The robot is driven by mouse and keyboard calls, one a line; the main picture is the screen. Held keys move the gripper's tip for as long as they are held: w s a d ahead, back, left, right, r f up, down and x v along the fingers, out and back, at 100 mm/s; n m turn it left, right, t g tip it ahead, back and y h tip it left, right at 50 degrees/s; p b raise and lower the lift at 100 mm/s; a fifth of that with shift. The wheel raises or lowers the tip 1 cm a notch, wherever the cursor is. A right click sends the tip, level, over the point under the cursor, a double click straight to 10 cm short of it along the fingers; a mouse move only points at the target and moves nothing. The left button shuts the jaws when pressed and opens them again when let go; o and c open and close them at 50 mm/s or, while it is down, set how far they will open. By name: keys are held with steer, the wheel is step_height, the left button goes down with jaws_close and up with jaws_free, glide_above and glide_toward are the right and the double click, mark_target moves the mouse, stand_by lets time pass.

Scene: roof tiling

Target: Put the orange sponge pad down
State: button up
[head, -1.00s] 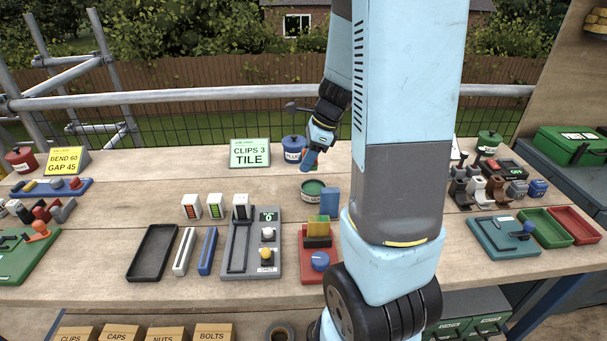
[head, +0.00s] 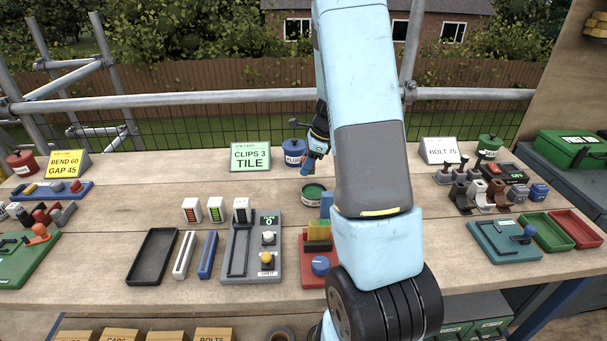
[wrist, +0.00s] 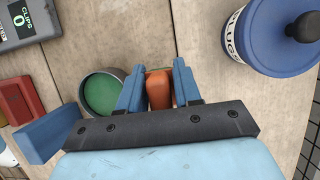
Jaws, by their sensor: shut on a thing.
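My gripper (wrist: 157,85) has blue fingers and is shut on the orange sponge pad (wrist: 159,92), which sits between them in the wrist view. A thin green strip shows at the pad's far end. In the head view my gripper (head: 309,165) is over the bench, between the blue pot (head: 293,152) and the open pot with a green inside (head: 313,193). The pad is not clear there. In the wrist view the green-filled pot (wrist: 104,93) is just left of the fingers, and the lidded blue pot (wrist: 270,38) is at the right.
A blue upright block (wrist: 48,134) stands left of my gripper in the wrist view. A red unit with a blue knob (head: 320,265) and a grey counter panel (head: 252,250) stand in front. Bare bench lies between the two pots. A green card (head: 250,156) stands behind.

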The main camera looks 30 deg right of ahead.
steer(key=shift+w+d+f, duration=0.15)
steer(key=shift+w+f, duration=0.1)
steer(key=shift+f, duration=0.2)
step_height(320, 180, down, 3)
steer(key=shift+r, duration=0.1)
steer(key=o, duration=1)
